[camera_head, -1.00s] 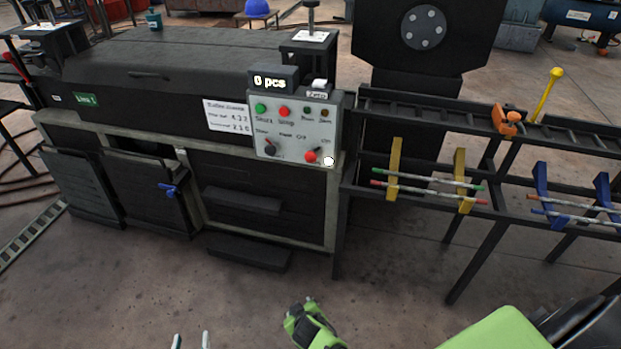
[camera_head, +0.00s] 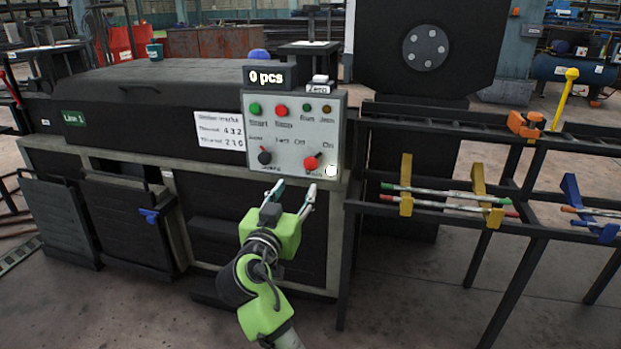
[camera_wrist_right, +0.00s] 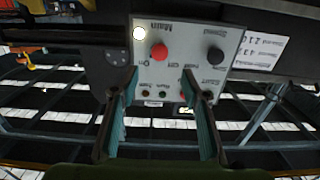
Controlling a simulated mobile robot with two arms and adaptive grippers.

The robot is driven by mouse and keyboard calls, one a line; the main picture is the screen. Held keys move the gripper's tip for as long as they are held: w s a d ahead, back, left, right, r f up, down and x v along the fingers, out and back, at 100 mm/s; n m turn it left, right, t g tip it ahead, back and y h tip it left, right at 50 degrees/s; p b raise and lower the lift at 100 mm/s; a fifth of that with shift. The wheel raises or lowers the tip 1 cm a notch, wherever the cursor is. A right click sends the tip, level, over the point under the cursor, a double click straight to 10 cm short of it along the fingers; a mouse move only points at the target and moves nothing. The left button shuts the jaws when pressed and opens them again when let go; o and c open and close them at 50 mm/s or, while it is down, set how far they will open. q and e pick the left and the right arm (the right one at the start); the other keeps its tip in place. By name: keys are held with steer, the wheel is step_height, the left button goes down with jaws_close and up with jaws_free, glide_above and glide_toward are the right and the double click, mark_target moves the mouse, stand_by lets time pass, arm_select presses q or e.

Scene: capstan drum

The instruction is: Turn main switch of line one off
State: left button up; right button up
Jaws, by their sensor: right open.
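The control panel (camera_head: 292,132) of line one is a light grey box on the front of the dark machine. Its red main switch (camera_head: 312,161) sits at the lower right and points up to the right, toward the "On" label. The red knob also shows in the right wrist view (camera_wrist_right: 159,52), upside down, beside a white round spot. A black knob (camera_head: 264,157) sits at the panel's lower left. My right gripper (camera_head: 294,190) is open and empty, just below and in front of the panel, its fingers pointing up at it. My left gripper is not in view.
Green (camera_head: 255,109) and red (camera_head: 281,111) buttons sit above the knobs. A "0 pcs" display (camera_head: 270,77) tops the panel. A dark rack (camera_head: 470,131) with yellow and blue brackets holding rods stands to the right. The floor at the front right is clear.

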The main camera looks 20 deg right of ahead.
mark_target(310, 166)
steer(key=b+x, duration=0.3)
steer(key=x, duration=1)
steer(key=shift+w+d, duration=0.25)
steer(key=c, duration=1.1)
